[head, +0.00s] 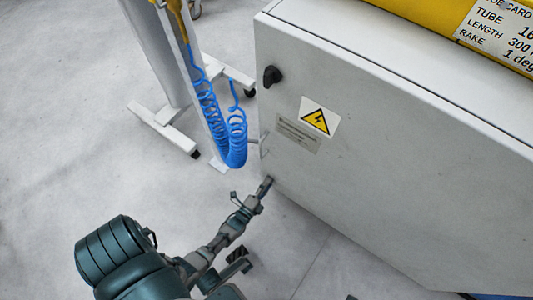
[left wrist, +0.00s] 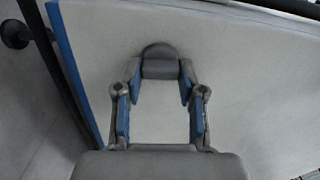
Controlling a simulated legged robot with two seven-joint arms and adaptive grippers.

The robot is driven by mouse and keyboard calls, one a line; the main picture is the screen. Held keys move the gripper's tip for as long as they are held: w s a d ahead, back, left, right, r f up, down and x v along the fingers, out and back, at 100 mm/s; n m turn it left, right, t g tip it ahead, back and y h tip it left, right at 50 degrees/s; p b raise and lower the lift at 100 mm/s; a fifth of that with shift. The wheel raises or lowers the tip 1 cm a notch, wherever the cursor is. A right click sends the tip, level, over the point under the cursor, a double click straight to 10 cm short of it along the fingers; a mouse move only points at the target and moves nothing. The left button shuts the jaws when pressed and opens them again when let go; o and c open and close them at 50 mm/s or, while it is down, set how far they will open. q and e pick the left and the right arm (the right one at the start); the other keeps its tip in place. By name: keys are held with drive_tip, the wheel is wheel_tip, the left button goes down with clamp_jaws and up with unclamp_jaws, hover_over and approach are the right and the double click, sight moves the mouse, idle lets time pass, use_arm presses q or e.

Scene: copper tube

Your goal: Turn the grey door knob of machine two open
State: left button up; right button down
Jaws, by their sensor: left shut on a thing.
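The machine is a large light-grey cabinet (head: 390,150) at the right of the head view. My left gripper (head: 265,186) is at the lower left edge of its front. In the left wrist view, my left gripper (left wrist: 160,78) has its two blue-padded fingers on either side of a rounded grey knob (left wrist: 160,66), shut on it. The knob sits against a pale panel (left wrist: 250,70). In the head view the gripper hides the knob, and I cannot tell its turn angle. The door looks closed. My right gripper is not in view.
A black knob (head: 272,76) sits higher on the cabinet front, near a yellow warning sign (head: 316,118). A stand (head: 165,60) with a blue coiled hose (head: 232,140) is close left of the cabinet. The floor (head: 70,130) at left is open.

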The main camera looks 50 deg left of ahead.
use_arm(q)
drive_tip(key=shift+d+f+m, duration=0.2)
drive_tip(key=shift+m, duration=0.4)
drive_tip(key=o, duration=0.9)
drive_tip(key=shift+o, duration=1.2)
drive_tip(key=shift+a, duration=0.1)
drive_tip(key=v, duration=1.2)
